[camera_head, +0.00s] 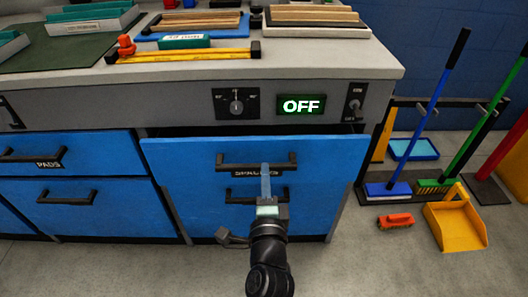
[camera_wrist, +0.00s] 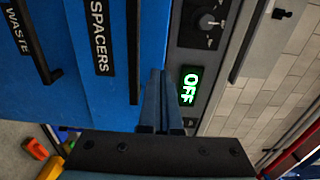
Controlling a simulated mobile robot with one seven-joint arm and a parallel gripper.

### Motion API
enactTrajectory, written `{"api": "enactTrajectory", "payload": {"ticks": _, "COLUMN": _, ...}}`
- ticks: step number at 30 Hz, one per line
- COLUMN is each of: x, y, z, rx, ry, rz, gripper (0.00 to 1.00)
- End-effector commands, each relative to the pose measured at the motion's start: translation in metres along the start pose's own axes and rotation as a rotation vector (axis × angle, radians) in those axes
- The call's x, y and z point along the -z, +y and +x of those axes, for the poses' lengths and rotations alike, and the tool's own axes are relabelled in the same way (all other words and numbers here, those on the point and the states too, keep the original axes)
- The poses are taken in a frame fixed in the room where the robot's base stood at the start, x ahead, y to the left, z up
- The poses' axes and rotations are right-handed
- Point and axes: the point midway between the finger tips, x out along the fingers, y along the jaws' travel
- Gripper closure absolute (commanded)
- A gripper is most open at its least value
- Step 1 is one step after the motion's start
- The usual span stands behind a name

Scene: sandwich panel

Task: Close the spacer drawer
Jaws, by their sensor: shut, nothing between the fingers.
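The spacer drawer (camera_head: 195,170) is a blue front with a black bar handle (camera_head: 235,162) and a SPACERS label. It stands out from the cabinet, and a dark gap shows along its top edge. In the wrist view the drawer front (camera_wrist: 106,95) appears sideways with its label and handle (camera_wrist: 133,50). My gripper (camera_head: 265,170) is in front of the drawer, overlapping the handle's right part and the label's end. In the wrist view its two fingers (camera_wrist: 161,75) are together and empty, beside the handle. I cannot tell whether they touch the drawer.
Below is another blue front marked WASTE (camera_wrist: 15,80). A PADS drawer (camera_head: 75,150) is at left, apparently shut. The panel above has a knob (camera_head: 236,103) and lit OFF display (camera_head: 301,104).

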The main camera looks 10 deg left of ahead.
Motion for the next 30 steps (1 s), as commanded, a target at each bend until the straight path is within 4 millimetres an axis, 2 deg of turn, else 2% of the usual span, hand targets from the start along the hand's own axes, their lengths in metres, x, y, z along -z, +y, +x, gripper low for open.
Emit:
{"api": "enactTrajectory", "payload": {"ticks": 6, "x": 0.000, "y": 0.001, "z": 0.040, "rx": 0.002, "ry": -0.001, "rz": -0.001, "gripper": 1.00}}
{"api": "enactTrajectory", "payload": {"ticks": 12, "x": 0.000, "y": 0.001, "z": 0.063, "rx": 0.001, "ry": 0.001, "rz": -0.001, "gripper": 1.00}}
{"api": "enactTrajectory", "payload": {"ticks": 18, "x": 0.000, "y": 0.001, "z": 0.072, "rx": -0.001, "ry": 0.000, "rz": 0.000, "gripper": 1.00}}
{"api": "enactTrajectory", "payload": {"ticks": 30, "x": 0.000, "y": 0.001, "z": 0.074, "rx": -0.001, "ry": 0.000, "rz": 0.000, "gripper": 1.00}}
